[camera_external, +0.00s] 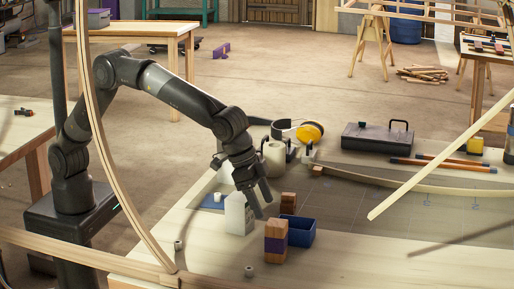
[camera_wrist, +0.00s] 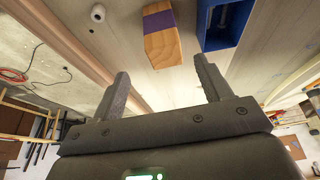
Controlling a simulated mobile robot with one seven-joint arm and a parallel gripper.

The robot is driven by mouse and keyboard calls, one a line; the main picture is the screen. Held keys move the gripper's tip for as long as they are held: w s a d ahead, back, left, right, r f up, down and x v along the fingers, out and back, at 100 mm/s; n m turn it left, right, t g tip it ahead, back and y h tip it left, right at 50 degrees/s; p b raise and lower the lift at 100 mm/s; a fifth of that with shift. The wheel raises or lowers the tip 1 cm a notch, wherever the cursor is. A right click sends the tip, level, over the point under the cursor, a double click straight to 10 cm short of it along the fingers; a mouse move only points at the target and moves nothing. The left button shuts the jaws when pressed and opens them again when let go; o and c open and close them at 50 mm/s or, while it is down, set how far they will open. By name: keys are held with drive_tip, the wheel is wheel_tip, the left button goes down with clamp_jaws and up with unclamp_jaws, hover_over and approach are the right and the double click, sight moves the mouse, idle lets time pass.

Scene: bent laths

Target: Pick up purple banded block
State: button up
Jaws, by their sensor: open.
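The purple banded block (camera_external: 275,241) stands upright on the light wooden table, with a purple band around the middle of its wooden body. My gripper (camera_external: 262,205) hangs above the table, up and to the left of the block in the external view. In the wrist view my gripper (camera_wrist: 162,80) is open, its two dark fingers spread apart with nothing between them. The block is apart from the fingers.
A blue open box (camera_external: 298,232) stands just right of the block, also in the wrist view (camera_wrist: 222,35). A white carton (camera_external: 236,215) stands left of my gripper. A brown block (camera_external: 288,202) is behind the box. A bent lath (camera_external: 122,170) arches at left.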

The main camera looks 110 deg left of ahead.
sight(277, 223)
drive_tip(key=x, duration=0.4)
drive_tip(key=shift+w+a+x, duration=0.15)
drive_tip(key=shift+w+x, duration=0.05)
drive_tip(key=shift+x, duration=1.15)
drive_tip(key=shift+w+a+x, duration=0.1)
drive_tip(key=shift+w+x, duration=0.15)
drive_tip(key=shift+x, duration=1.05)
drive_tip(key=shift+r, duration=0.2)
drive_tip(key=shift+c, duration=0.2)
drive_tip(key=c, duration=1)
drive_tip(key=shift+c, duration=0.6)
drive_tip(key=shift+r, duration=0.15)
